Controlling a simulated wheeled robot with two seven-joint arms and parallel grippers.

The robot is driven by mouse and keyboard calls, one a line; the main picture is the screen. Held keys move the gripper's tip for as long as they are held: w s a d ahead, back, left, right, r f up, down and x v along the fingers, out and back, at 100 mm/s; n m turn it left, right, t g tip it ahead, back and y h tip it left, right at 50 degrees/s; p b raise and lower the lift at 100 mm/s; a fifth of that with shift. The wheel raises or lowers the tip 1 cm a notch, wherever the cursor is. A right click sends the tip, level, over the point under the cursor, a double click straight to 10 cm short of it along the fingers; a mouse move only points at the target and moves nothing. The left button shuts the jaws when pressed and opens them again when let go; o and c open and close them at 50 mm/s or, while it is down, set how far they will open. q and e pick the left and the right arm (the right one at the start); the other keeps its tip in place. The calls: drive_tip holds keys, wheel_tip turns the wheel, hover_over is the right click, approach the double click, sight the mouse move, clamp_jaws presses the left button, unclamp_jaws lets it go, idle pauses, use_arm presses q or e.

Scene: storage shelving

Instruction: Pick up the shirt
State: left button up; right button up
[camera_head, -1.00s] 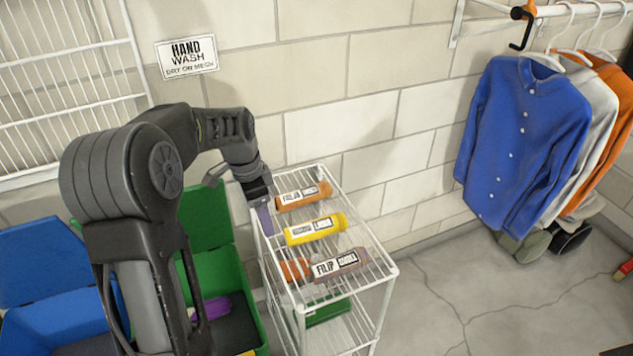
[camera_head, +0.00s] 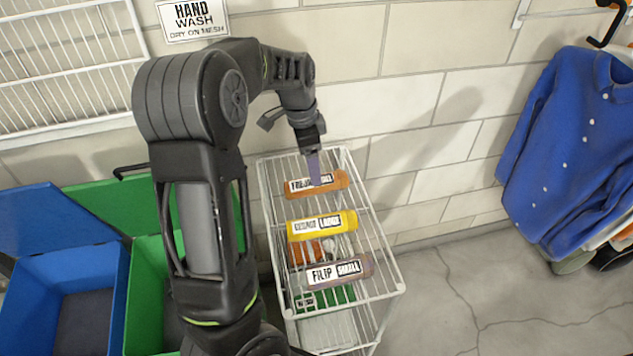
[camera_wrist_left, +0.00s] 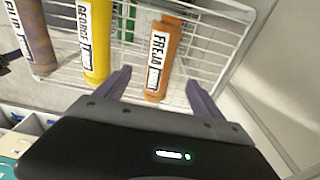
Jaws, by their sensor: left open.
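An orange roll labelled FREJA (camera_head: 334,186) lies at the back of the white wire rack's top shelf; it also shows in the wrist view (camera_wrist_left: 164,55). In front of it lie a yellow roll labelled GEORGE (camera_head: 345,222) and a purple-brown roll labelled FILIP (camera_head: 352,270). A blue buttoned shirt (camera_head: 570,150) hangs at the right. My left gripper (camera_head: 314,168) points down at the orange roll. In the wrist view, its open fingers (camera_wrist_left: 160,88) stand on either side of the roll's near end, with gaps. My right gripper is not in view.
The wire rack (camera_head: 385,270) has rolls on a lower shelf, orange and green. A blue bin (camera_head: 115,275) and a green bin (camera_head: 135,300) stand at the left. A wire mesh (camera_head: 65,60) hangs on the wall. Floor (camera_head: 470,300) right of the rack is clear.

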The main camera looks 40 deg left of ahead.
use_arm(q)
drive_tip(key=shift+f, duration=0.75)
drive_tip(key=shift+d, duration=0.1)
drive_tip(key=shift+w+d+f+p, duration=0.1)
drive_tip(key=shift+w+f+p, duration=0.1)
drive_tip(key=shift+f, duration=0.65)
drive_tip(key=shift+w+f+p, duration=0.1)
drive_tip(key=shift+f+p, duration=0.15)
drive_tip(key=shift+f, duration=0.65)
drive_tip(key=shift+w+d+f+p, duration=0.1)
drive_tip(key=shift+w+f+p, duration=0.1)
drive_tip(key=shift+f, duration=0.65)
drive_tip(key=c, duration=1.6)
drive_tip(key=shift+r, duration=0.15)
wheel_tip(320, 180, up, 10)
drive_tip(key=shift+f+b, duration=0.1)
drive_tip(key=shift+b, duration=0.45)
